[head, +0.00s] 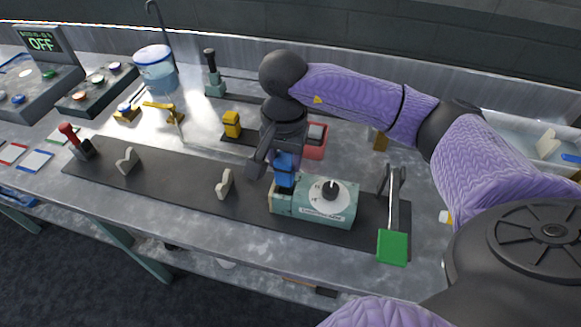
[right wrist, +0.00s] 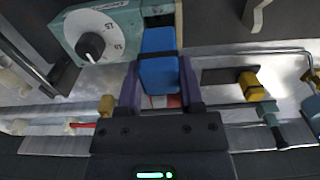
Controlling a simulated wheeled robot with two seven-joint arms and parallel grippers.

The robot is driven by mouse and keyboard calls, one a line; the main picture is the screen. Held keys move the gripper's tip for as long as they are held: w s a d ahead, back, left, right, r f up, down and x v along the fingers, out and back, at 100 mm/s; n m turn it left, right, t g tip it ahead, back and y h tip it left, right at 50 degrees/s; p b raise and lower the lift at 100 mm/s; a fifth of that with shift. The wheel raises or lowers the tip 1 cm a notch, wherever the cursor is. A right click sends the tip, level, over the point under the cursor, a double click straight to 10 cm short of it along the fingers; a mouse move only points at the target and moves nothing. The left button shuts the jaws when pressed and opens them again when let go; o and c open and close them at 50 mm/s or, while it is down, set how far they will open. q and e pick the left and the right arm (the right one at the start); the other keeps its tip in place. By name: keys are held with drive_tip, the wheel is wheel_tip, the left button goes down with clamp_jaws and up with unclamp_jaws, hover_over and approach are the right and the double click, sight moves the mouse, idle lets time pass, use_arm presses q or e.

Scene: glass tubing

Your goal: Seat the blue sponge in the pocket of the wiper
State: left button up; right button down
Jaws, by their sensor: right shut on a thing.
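The blue sponge (head: 285,164) is a small upright block between the fingers of my right gripper (head: 277,160). In the right wrist view the sponge (right wrist: 158,72) sits between both fingers of the gripper (right wrist: 160,82), its far end sticking out past them. Below it is a teal box with a white dial and black knob (head: 325,200), which I take for the wiper; it also shows in the right wrist view (right wrist: 100,30). The sponge's lower end is over the box's left part, at a dark opening. I cannot tell whether it has entered. My left gripper is out of view.
The box stands on a long dark mat (head: 180,190) with two pale cradles (head: 225,184). The mat's middle is clear.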

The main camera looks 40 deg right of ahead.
sight(285, 179)
wheel_tip(285, 179, down, 6)
drive_tip(key=shift+r+b, duration=0.1)
drive_tip(key=shift+b, duration=0.3)
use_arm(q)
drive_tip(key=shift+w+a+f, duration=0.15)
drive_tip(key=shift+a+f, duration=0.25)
use_arm(e)
drive_tip(key=shift+w, duration=0.1)
drive_tip(key=c, duration=0.7)
unclamp_jaws()
drive_tip(key=o, duration=0.5)
drive_tip(key=shift+c, duration=0.2)
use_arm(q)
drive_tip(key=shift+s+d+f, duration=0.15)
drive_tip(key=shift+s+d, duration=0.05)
